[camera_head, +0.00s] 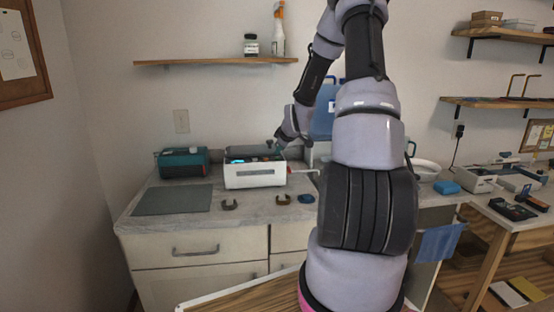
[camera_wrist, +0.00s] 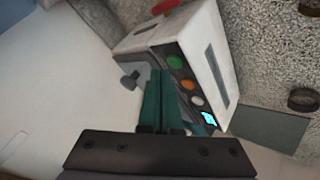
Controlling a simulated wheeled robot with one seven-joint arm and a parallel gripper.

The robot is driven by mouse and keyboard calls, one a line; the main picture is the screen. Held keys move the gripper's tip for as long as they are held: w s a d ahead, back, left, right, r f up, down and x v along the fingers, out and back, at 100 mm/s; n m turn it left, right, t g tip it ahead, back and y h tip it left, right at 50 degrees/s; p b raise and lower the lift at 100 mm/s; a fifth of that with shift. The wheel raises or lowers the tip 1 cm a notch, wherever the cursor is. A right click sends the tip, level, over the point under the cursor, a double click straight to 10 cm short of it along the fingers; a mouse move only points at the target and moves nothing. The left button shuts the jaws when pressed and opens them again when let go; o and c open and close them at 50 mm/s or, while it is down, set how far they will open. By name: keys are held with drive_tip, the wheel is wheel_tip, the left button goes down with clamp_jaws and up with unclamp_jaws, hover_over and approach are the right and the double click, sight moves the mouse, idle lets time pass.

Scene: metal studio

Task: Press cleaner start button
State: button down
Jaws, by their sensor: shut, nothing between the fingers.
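The cleaner is a white box (camera_head: 255,179) on the counter, with a dark panel on top. In the wrist view the cleaner (camera_wrist: 208,45) shows a row of round buttons: a green button (camera_wrist: 175,62), an orange button (camera_wrist: 187,85) and a pale button (camera_wrist: 196,101). A lit cyan display (camera_wrist: 208,118) sits at the end of the row. My gripper (camera_wrist: 158,76) is shut and empty, its teal fingers together. Its tips appear beside the green button; I cannot tell whether they touch. In the head view my gripper (camera_head: 276,148) is above the cleaner's right end.
A teal box (camera_head: 183,163) stands left of the cleaner, behind a grey mat (camera_head: 173,200). Small dark brackets (camera_head: 230,204) and a blue item (camera_head: 306,199) lie in front. A shelf (camera_head: 215,61) with bottles hangs above. A red part (camera_wrist: 165,6) projects from the cleaner.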

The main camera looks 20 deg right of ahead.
drive_tip(key=shift+f, duration=0.1)
idle(0.5)
drive_tip(key=shift+f, duration=0.35)
drive_tip(key=shift+f, duration=0.15)
idle(0.3)
drive_tip(key=shift+r, duration=0.65)
drive_tip(key=shift+r, duration=3)
